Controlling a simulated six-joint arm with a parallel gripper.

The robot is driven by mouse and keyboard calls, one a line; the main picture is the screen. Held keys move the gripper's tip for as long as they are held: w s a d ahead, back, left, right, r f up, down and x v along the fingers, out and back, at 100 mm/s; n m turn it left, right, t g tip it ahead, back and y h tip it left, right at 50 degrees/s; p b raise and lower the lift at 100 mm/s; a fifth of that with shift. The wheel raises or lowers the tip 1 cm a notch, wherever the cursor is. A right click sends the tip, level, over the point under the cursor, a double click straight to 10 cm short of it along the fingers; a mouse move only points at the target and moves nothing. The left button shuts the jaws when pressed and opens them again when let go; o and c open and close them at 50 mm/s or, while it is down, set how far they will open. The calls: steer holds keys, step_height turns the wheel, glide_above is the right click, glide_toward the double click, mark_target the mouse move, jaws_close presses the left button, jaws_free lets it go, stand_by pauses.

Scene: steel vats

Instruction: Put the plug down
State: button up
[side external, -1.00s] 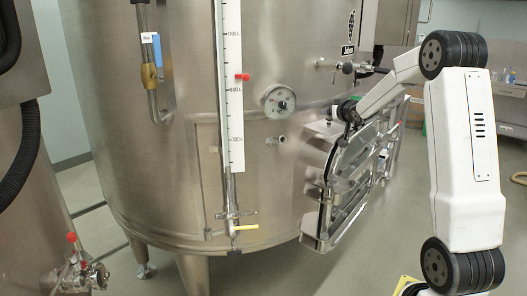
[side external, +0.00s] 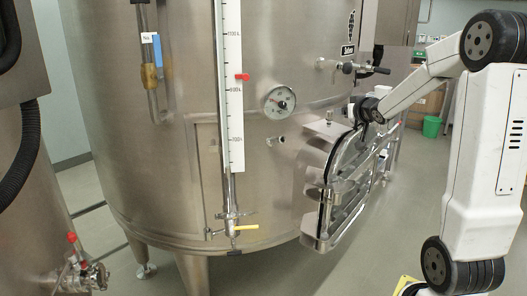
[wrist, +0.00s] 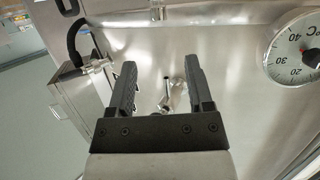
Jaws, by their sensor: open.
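A small upright metal piece (side external: 328,117), which looks like the plug, stands on the flat ledge (side external: 318,129) beside the open oval door of the large steel vat. What may be the same piece shows in the wrist view (wrist: 97,66), left of my fingers, at the edge of a steel box. My gripper (wrist: 158,70) is open, with nothing held between its two black fingers. A short steel outlet on the vat wall (wrist: 168,95) shows behind the gap between them. In the side view, my gripper is mostly hidden at the wrist, right of the ledge.
The steel vat (side external: 190,120) has a round dial (side external: 280,102), a level scale (side external: 229,90) and a black-handled valve (side external: 350,68). The oval door frame (side external: 345,190) juts out below my wrist. A green bin (side external: 432,126) stands behind on open floor.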

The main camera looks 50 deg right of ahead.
steer(key=shift+v, duration=1.5)
steer(key=w+a+f+n+g+y, duration=0.2)
steer(key=a+f+y, duration=0.1)
steer(key=a+f, duration=0.5)
steer(key=w+a+f+n+g+y, duration=0.15)
steer(key=a+f, duration=0.35)
steer(key=a, duration=0.6)
steer(key=s+a+f+n+g+y, duration=0.2)
steer(key=s+a+f, duration=0.2)
steer(key=a, duration=0.4)
steer(key=s+a+f+n+g+y, duration=0.1)
steer(key=s+a+f+g+y, duration=0.1)
steer(key=s+a+f, duration=0.3)
steer(key=a+g, duration=0.1)
steer(key=a, duration=0.2)
steer(key=shift+n+g, duration=0.35)
steer(key=shift+s, duration=0.15)
